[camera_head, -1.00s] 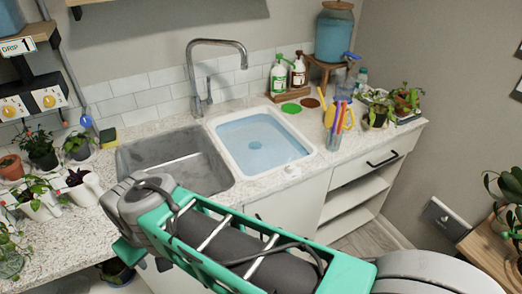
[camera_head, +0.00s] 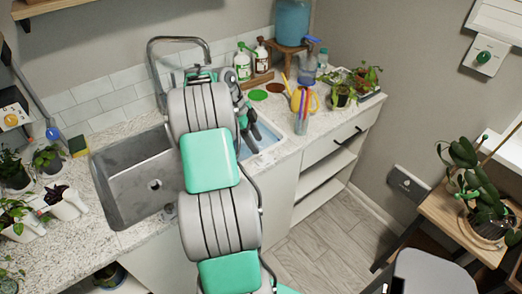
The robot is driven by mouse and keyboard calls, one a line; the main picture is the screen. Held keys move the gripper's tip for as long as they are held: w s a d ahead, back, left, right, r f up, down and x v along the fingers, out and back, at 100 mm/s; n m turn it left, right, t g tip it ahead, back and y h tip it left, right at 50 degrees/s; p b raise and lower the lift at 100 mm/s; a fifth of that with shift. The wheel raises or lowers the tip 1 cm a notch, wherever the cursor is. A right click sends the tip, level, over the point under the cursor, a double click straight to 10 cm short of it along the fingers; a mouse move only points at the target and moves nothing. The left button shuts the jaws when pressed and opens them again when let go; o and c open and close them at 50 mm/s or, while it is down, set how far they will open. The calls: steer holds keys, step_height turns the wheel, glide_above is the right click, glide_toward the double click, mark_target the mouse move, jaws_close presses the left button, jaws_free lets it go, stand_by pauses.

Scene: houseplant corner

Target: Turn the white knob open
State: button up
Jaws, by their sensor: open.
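My gripper (camera_head: 246,122) is open, over the white-rimmed basin (camera_head: 270,134) of blue water set in the counter. My grey and green arm reaches over the counter's front edge and hides much of the basin, so contact between the fingers and anything there cannot be told. A small white round thing, possibly the white knob, showed at the basin's front right rim earlier. I cannot make it out clearly now.
The grey sink (camera_head: 140,184) with its curved tap (camera_head: 160,42) is left of my arm. A cup of coloured tools (camera_head: 302,108), bottles (camera_head: 243,64) and potted plants (camera_head: 343,94) stand right and behind. A green-knobbed box (camera_head: 483,57) is on the right wall.

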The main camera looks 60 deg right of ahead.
mark_target(263, 154)
steer(key=x, duration=0.5)
steer(key=shift+f+p, duration=0.35)
jaws_close()
